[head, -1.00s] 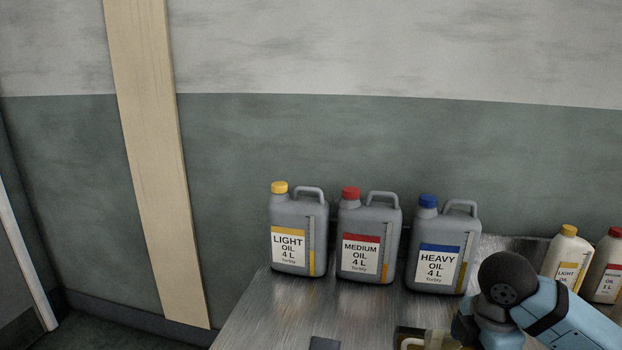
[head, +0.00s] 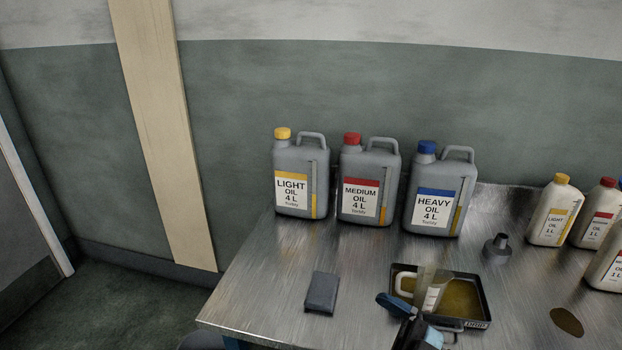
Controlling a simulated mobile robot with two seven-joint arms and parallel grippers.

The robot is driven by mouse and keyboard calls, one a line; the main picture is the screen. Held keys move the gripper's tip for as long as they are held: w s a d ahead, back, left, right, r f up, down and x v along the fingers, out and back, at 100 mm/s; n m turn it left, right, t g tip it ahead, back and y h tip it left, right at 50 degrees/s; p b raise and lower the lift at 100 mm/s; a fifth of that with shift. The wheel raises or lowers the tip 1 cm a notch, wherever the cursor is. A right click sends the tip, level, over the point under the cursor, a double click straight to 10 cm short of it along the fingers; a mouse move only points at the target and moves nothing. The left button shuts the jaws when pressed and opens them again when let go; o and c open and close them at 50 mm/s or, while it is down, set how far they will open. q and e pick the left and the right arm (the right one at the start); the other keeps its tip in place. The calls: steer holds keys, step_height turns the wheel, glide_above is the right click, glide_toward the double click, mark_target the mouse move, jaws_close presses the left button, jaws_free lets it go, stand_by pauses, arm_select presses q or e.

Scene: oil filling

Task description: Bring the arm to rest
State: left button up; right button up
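A blue and black part that looks like my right gripper (head: 402,314) shows at the bottom centre, with a light blue arm part just below it. It is in front of the near left corner of a black tray (head: 487,304). The frame does not show whether its fingers are open or shut. A clear measuring jug (head: 433,293) with a pale handle is at the tray, with brownish oil showing beside it. The gripper is close to the jug's handle side; I cannot tell if they touch. My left gripper is not in view.
Light (head: 296,190), medium (head: 363,203) and heavy oil (head: 434,207) cans stand at the back of the metal table (head: 265,290). Pale bottles (head: 553,212) stand right. A grey funnel-like piece (head: 496,247), a dark block (head: 321,292) and an oil spot (head: 566,322) lie on it.

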steer(key=w+d+f+m+t+h, duration=0.1)
steer(key=d+f+m+t+h, duration=0.4)
steer(key=f+m+t+h, duration=0.45)
steer(key=s+d+f+m+g+h, duration=0.2)
steer(key=s+f+m+g+h, duration=0.15)
steer(key=s+f, duration=0.4)
steer(key=s+d+f+m+g+h, duration=0.2)
steer(key=s+f+g+h, duration=0.2)
steer(key=f, duration=0.6)
arm_select(q)
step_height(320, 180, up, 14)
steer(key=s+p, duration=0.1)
steer(key=p, duration=1.7)
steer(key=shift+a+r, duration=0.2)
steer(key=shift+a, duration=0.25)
arm_select(e)
step_height(320, 180, up, 14)
steer(key=shift+s+d+r+h, duration=0.25)
steer(key=shift+d+h, duration=0.05)
steer(key=shift+d, duration=0.15)
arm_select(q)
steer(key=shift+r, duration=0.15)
